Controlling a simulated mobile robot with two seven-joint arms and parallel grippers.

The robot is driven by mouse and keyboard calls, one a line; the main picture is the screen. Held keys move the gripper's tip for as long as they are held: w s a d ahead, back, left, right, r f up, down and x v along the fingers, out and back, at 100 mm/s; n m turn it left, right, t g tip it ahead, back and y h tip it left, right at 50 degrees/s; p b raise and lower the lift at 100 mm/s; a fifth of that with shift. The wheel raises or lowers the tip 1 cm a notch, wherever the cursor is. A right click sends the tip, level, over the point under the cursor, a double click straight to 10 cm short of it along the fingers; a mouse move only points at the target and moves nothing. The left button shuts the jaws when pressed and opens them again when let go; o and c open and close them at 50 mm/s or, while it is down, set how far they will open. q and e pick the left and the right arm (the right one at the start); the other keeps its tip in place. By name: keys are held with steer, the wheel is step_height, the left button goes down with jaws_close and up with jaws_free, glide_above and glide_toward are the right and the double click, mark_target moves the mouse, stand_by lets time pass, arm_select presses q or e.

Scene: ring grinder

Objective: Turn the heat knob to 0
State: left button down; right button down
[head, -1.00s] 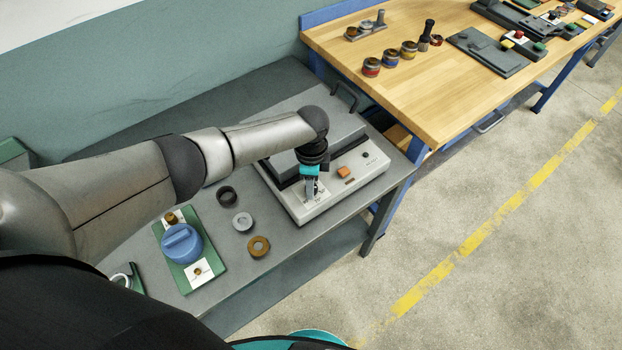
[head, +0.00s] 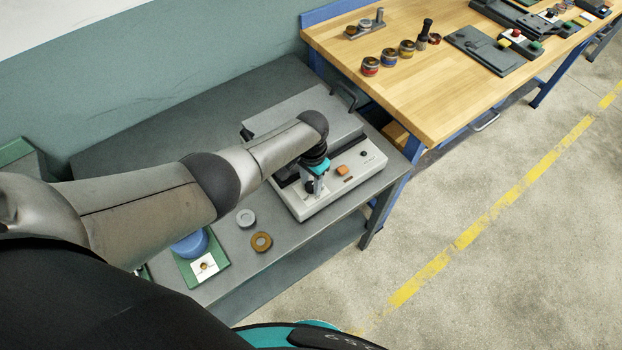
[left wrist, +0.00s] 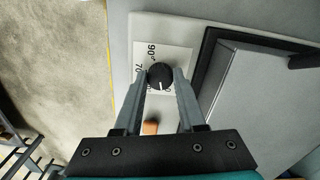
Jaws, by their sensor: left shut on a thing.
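The heat knob (left wrist: 160,76) is round and black and stands on a white scale plate (left wrist: 150,53) on the machine's front panel. In the left wrist view I read "90°" and part of "70" on the plate; other figures are partly covered. A white pointer mark on the knob faces toward the bottom of that view, near the figure by the right fingertip. My left gripper (left wrist: 160,84) has one finger on each side of the knob and is shut on it. In the head view my left gripper (head: 313,188) is over the front panel. My right gripper is not in view.
The grey machine (head: 352,187) has an orange button (head: 343,170) beside the knob. A grey ring (head: 245,218), a brown ring (head: 261,242) and a green board (head: 212,277) lie on the grey table. A wooden workbench (head: 440,100) stands at the right.

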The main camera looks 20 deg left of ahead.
mark_target(311, 185)
arm_select(q)
steer(key=shift+n+p, duration=0.3)
steer(key=shift+n, duration=1.3)
steer(key=c, duration=0.5)
jaws_free()
step_height(311, 185, up, 6)
steer(key=p, duration=0.3)
steer(key=shift+f, duration=0.15)
step_height(311, 185, up, 10)
steer(key=p, duration=0.2)
steer(key=shift+f, duration=0.2)
